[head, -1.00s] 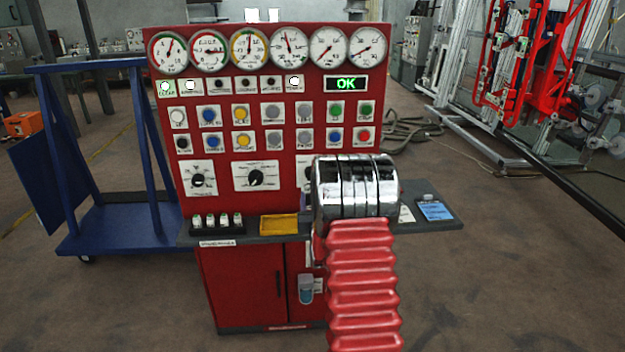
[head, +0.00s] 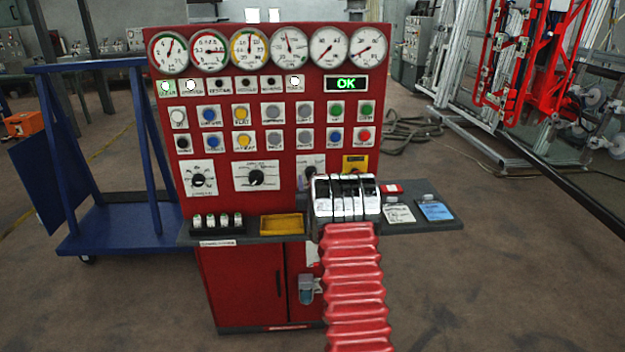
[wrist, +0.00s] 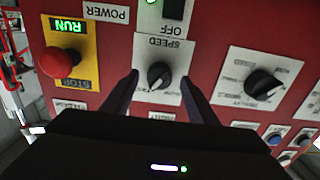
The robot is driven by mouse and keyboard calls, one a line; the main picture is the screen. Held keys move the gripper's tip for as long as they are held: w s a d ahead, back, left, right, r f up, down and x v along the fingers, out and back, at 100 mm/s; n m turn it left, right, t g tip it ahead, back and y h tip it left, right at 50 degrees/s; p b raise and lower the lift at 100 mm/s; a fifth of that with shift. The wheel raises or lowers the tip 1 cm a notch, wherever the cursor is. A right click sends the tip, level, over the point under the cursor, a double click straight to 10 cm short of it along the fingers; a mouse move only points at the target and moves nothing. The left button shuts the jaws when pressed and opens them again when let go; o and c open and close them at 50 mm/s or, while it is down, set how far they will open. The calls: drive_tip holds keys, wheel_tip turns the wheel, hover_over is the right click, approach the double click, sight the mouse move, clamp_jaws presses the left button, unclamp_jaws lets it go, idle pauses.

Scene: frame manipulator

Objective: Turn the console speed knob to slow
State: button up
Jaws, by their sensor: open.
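The black speed knob (wrist: 159,75) sits on a white plate (wrist: 178,52) marked SPEED, which appears upside down in the wrist view. My gripper (wrist: 161,79) is open, with one dark finger to each side of the knob and visible gaps between. Whether the fingertips reach the knob's depth I cannot tell. The knob's pointer setting is too small to read surely. In the head view the speed plate (head: 311,161) shows just above my wrist, which hides part of it. My fingers are hidden there.
A red stop button (wrist: 54,62) on a yellow plate is left of the knob in the wrist view. Another black knob (wrist: 263,84) is to its right. A yellow tray (head: 282,225) and a blue notepad (head: 436,210) lie on the console shelf (head: 255,239).

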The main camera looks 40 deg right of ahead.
drive_tip(key=shift+x, duration=1)
drive_tip(key=shift+d, duration=0.1)
drive_tip(key=c, duration=1.1)
